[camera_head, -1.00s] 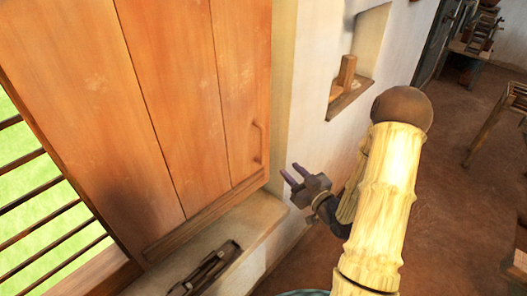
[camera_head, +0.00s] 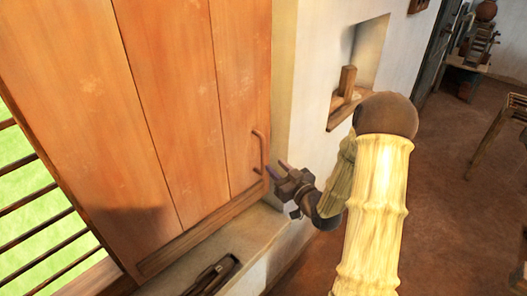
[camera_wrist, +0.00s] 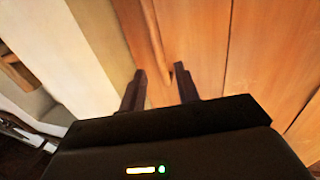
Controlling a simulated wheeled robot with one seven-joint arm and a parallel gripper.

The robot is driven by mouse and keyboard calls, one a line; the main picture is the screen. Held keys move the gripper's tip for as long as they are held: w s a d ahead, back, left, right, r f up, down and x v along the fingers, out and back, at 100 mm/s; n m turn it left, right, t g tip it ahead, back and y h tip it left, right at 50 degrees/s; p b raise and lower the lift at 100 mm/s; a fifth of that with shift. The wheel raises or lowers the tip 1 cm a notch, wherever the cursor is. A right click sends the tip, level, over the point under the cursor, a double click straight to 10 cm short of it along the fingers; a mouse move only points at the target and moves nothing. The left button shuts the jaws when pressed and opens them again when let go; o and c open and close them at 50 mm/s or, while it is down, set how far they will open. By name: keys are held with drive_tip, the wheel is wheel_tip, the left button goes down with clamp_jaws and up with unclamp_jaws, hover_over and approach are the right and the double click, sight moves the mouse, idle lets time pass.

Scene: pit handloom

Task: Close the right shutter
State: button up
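The right shutter (camera_head: 170,95) is an orange-brown panel of wooden planks. It stands open, swung out from the window, with the barred opening showing at its left. Its curved wooden handle (camera_head: 260,152) is near the right edge, low down. My gripper (camera_head: 277,170) is open just right of and below the handle, its two fingers apart. In the wrist view my gripper (camera_wrist: 160,90) points at the planks (camera_wrist: 205,45), and the handle (camera_wrist: 155,40) runs down toward the space between the fingers. I cannot tell whether the fingers touch it.
The window bars (camera_head: 40,200) show green outside. A dark metal object (camera_head: 212,275) lies on the sill (camera_head: 235,245) below the shutter. A wall niche (camera_head: 350,100) with a wooden piece is behind my arm. Open floor (camera_head: 450,200) lies to the right.

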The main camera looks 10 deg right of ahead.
drive_tip(key=p, duration=0.3)
hover_over(263, 171)
drive_tip(key=shift+w+d, duration=0.15)
drive_tip(key=shift+w, duration=0.25)
clamp_jaws()
